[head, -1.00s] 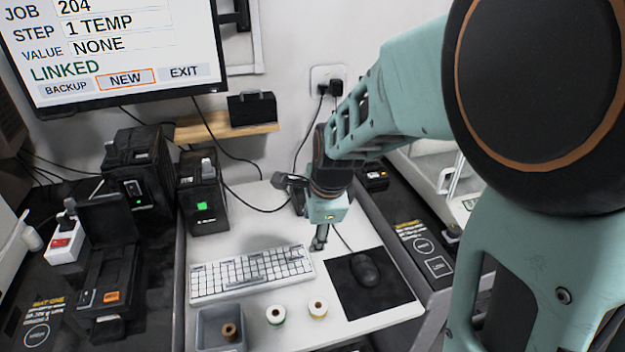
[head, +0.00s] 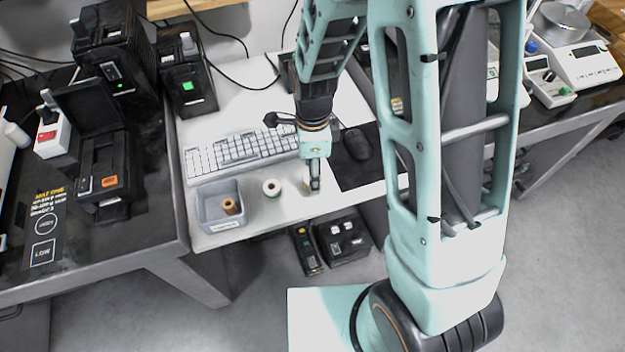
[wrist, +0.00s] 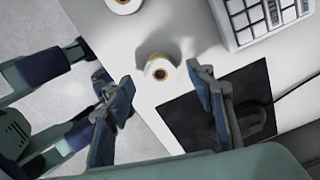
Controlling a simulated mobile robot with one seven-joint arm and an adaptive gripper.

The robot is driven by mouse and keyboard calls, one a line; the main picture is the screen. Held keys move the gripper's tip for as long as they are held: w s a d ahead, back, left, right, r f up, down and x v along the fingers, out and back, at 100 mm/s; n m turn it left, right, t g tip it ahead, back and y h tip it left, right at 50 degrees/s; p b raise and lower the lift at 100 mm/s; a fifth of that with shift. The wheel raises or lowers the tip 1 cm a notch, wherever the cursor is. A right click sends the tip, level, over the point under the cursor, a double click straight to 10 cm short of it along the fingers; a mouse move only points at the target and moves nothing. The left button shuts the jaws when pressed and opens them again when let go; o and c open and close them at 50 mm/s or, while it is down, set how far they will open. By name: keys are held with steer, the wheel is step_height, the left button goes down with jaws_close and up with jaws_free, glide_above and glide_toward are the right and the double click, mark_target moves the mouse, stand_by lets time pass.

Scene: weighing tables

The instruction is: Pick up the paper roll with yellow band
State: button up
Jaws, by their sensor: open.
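The paper roll with yellow band (wrist: 160,72) stands upright on the white table near its front edge in the wrist view. It lies between and just beyond the spread fingers of my gripper (wrist: 163,84), apart from both. In the head view my gripper (head: 314,184) points down over this roll (head: 307,184), hiding most of it. My gripper is open and empty. A similar white roll with a green band (head: 271,188) stands to the left, and part of a white roll (wrist: 122,4) shows at the wrist view's top edge.
A grey bin (head: 208,209) left of the rolls holds a brown roll (head: 230,206). A keyboard (head: 240,152) lies behind the rolls. A black mat (head: 348,172) with a mouse (head: 356,144) is to the right. Dark boxes (head: 343,235) sit below the table edge.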

step_height(320, 180, down, 2)
steer(key=shift+f, duration=0.1)
steer(key=c, duration=1.2)
steer(key=shift+c, duration=0.2)
